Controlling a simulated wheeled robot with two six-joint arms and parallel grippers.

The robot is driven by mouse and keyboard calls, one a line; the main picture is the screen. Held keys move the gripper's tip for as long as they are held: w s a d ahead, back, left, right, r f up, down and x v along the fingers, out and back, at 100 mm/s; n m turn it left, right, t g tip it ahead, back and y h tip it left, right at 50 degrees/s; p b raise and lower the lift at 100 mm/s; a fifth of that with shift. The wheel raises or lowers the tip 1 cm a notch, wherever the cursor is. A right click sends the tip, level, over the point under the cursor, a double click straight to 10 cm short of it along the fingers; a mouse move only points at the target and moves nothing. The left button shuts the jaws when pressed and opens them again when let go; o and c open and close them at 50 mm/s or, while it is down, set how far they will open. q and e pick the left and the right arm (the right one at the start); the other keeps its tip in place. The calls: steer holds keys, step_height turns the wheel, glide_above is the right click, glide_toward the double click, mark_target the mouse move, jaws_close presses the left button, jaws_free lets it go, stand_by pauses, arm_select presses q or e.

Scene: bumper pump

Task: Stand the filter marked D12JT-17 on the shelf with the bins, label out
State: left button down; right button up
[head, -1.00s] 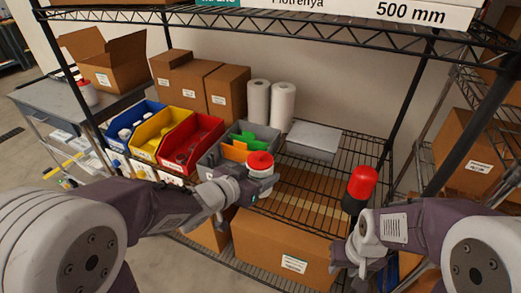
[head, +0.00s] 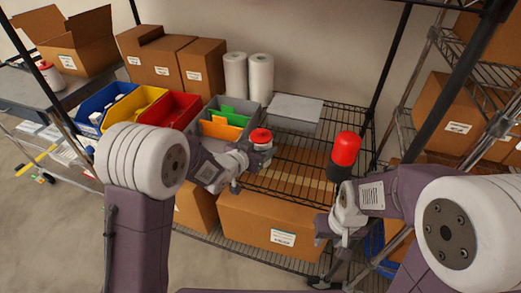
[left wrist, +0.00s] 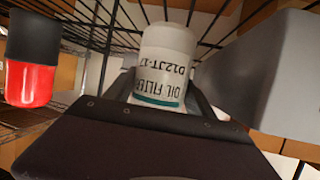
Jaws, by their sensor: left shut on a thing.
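The filter (head: 261,147), white with a red top, is held by my left gripper (head: 248,158) above the front of the wire shelf, right of the bins. In the left wrist view the filter's white body (left wrist: 166,62) sits between the fingers. My right gripper (head: 340,218) is low at the shelf's right front, just below a red-and-black cylinder (head: 345,149). I cannot tell whether they touch, and its fingers are unclear.
The shelf (head: 290,185) holds blue, yellow, red and grey bins (head: 215,128) at left. Two white rolls (head: 247,76) and a grey box (head: 296,108) stand behind. Bare wire lies between the filter and the red-and-black cylinder. Cardboard boxes (head: 270,222) fill the level below.

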arm_select(q)
steer(key=shift+f, duration=0.15)
steer(key=shift+c, duration=1.6)
jaws_free()
steer(key=shift+r, duration=0.2)
steer(key=shift+s+a+r, duration=0.1)
steer(key=shift+s+a, duration=0.05)
steer(key=shift+s, duration=0.1)
steer(key=b+v, duration=0.2)
steer(key=v, duration=0.9)
steer(key=shift+s+a, duration=0.2)
